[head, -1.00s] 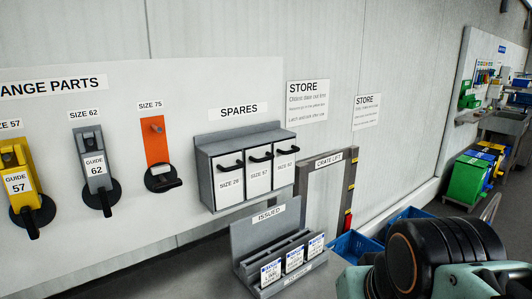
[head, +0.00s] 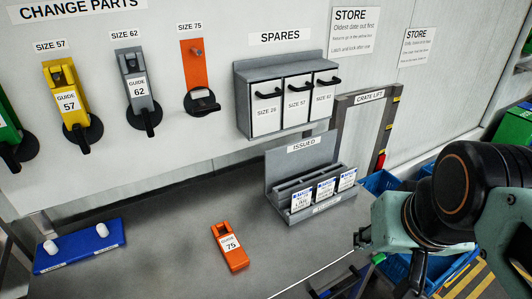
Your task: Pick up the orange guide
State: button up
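The orange guide (head: 229,246), a small block with a white label reading "GUIDE 75", lies on the grey bench in the head view, below the wall board. Nothing touches it. The orange SIZE 75 back plate (head: 195,65) on the board bears no guide; a black round knob sits at its lower end. My arm's teal and black links fill the right side, well apart from the guide. My gripper's fingertips do not show.
The yellow guide 57 (head: 68,100) and grey guide 62 (head: 137,88) hang on the board. A grey ISSUED rack (head: 284,179) with cards stands right of the orange guide. A blue block with white knobs (head: 79,246) lies left. Bench around the guide is clear.

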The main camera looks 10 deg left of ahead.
aim_at(234, 253)
jog(key=i+l, duration=0.55)
jog(key=i+l+u, duration=0.15)
jog(key=u, duration=0.15)
jog(key=i+l+u, duration=0.1)
jog(key=l+u, duration=0.25)
jog(key=u, duration=1.8)
jog(key=z, duration=0.1)
